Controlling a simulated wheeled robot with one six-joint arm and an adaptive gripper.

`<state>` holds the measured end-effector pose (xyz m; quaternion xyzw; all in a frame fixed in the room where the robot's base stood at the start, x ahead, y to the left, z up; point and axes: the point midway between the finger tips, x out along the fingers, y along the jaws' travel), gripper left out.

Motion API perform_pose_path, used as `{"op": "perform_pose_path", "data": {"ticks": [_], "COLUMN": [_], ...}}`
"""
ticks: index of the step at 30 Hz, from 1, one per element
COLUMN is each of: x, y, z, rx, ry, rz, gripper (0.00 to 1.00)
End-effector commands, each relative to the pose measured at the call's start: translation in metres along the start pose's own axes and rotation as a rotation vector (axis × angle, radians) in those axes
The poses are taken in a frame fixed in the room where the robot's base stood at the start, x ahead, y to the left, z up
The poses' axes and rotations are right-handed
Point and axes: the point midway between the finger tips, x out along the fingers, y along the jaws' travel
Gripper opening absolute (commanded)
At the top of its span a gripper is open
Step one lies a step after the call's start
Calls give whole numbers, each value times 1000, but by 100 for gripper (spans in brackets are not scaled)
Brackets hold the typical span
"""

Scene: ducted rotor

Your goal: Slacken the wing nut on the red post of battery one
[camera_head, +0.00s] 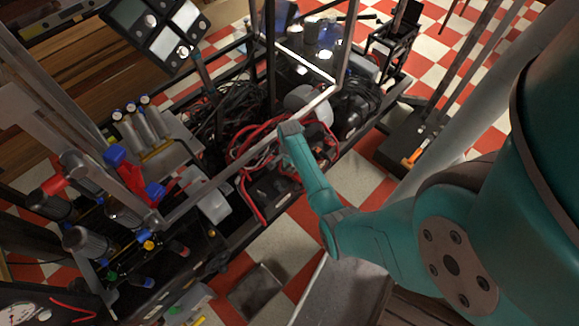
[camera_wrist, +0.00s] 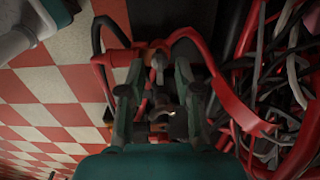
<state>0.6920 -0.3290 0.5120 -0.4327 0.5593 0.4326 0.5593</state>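In the wrist view the two dark fingers of my gripper (camera_wrist: 158,78) stand apart, one on each side of a small grey upright piece (camera_wrist: 158,62) that looks like the wing nut. A gap seems to show between it and each finger. A red terminal part (camera_wrist: 148,46) with thick red cables lies just behind it. The post itself and the battery's number cannot be made out. In the head view my teal arm reaches down to a dark battery-like box (camera_head: 272,192) among red cables; the fingers cannot be made out there.
A dense tangle of red, black and grey cables (camera_wrist: 270,80) lies close to the right of my fingers. Metal frame bars (camera_head: 240,168) cross above the bay in the head view. Red and white checkered floor (camera_wrist: 55,100) lies open to the left in the wrist view.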

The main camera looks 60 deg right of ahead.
Motion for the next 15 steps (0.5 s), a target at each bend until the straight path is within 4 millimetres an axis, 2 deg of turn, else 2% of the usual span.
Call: {"op": "perform_pose_path", "data": {"ticks": [5, 14, 15], "x": [11, 12, 12], "y": [0, 0, 0], "z": [0, 0, 0], "rx": [0, 0, 0], "ry": [0, 0, 0], "rz": [1, 0, 0], "gripper": [33, 33, 23]}}
